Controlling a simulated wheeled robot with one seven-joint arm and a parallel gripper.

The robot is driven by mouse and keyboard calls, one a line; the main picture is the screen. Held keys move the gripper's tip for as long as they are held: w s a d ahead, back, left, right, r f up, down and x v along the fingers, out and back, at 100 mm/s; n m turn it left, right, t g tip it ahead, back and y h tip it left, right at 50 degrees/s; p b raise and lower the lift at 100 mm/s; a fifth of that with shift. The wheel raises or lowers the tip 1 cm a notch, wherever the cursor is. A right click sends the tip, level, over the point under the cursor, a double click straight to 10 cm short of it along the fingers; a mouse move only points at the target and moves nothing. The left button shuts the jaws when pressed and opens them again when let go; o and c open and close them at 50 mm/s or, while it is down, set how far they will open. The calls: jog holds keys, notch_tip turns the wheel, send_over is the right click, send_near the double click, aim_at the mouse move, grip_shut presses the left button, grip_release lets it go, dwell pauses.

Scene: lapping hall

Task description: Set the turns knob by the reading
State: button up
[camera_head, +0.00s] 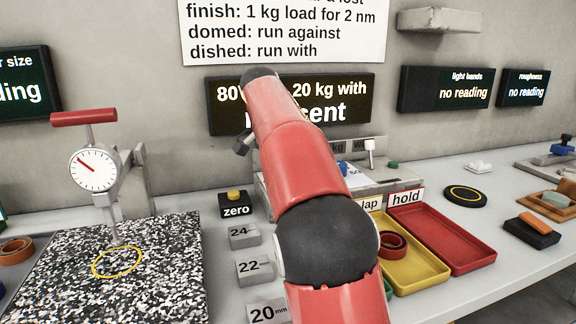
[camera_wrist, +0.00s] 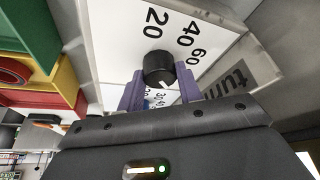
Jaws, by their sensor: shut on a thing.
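The turns knob is a black round knob (camera_wrist: 158,66) on a white dial plate (camera_wrist: 118,22) in the wrist view. The figures 20, 40 and 60 show around it. More figures lie partly hidden near my gripper. A pale mark on the knob faces my gripper, at the lower right of the knob. My gripper (camera_wrist: 160,90) has its purple fingers on both sides of the knob, shut on it. A partly covered "turns" label (camera_wrist: 232,77) is at the right. In the head view my arm hides the knob and gripper. The dial gauge (camera_head: 94,168) has its red needle pointing up-left.
The wall display (camera_head: 225,92) is partly covered by my arm. The light bands (camera_head: 445,90) and roughness (camera_head: 524,88) displays say "no reading". A yellow tray (camera_head: 418,279) with a dark red ring and a red tray (camera_head: 455,243) stand right of my arm. Marked blocks (camera_head: 254,266) stand left.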

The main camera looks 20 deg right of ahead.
jog(key=shift+m, duration=0.8)
jog(key=o, duration=1)
jog(key=shift+a+r, duration=0.15)
jog(key=shift+r, duration=0.3)
jog(key=v, duration=0.4)
jog(key=shift+a, duration=0.35)
jog(key=s+a+b, duration=0.1)
jog(key=s+a, duration=0.3)
jog(key=a, duration=0.6)
jog(key=shift+s+a, duration=0.25)
jog(key=shift+a, duration=0.05)
